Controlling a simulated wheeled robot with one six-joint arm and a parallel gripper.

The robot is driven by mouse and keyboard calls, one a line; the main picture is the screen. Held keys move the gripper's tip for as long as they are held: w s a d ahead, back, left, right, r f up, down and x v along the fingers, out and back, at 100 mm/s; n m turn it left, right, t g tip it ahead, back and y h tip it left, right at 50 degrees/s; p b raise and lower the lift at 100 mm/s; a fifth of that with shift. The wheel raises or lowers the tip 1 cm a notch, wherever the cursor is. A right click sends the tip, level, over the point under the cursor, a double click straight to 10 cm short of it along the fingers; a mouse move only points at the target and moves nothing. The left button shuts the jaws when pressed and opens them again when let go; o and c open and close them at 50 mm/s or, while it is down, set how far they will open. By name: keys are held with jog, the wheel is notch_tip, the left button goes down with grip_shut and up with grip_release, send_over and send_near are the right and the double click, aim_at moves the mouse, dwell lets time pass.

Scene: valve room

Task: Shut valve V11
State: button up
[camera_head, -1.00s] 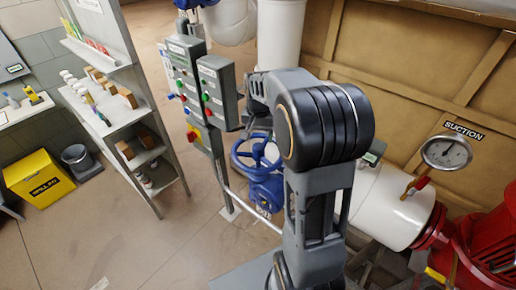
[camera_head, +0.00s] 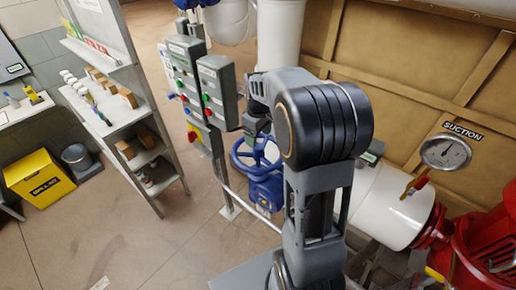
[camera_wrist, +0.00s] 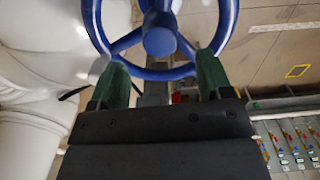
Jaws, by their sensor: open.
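A blue handwheel valve (camera_head: 262,180) stands behind my arm in the head view, its wheel partly hidden by the arm. No V11 label is readable. In the wrist view the blue handwheel (camera_wrist: 227,20) fills the top, with its hub and spokes showing. My gripper (camera_wrist: 162,62) is open, its two green fingers apart at the near rim, one to each side of the hub. I cannot tell whether the fingers touch the rim. In the head view only a small part of my gripper (camera_head: 257,126) shows, just above the wheel.
Grey control boxes (camera_head: 216,90) stand left of the valve, beside a shelf rack (camera_head: 120,110). A yellow bin (camera_head: 40,180) stands far left; floor between is clear.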

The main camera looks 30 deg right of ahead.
aim_at(258, 147)
jog(key=n, duration=0.4)
jog(key=shift+n, duration=0.3)
jog(key=n, duration=0.4)
jog(key=shift+n, duration=0.4)
jog(key=shift+f+b, duration=2.3)
jog(key=shift+f, duration=0.95)
jog(key=shift+s, duration=0.1)
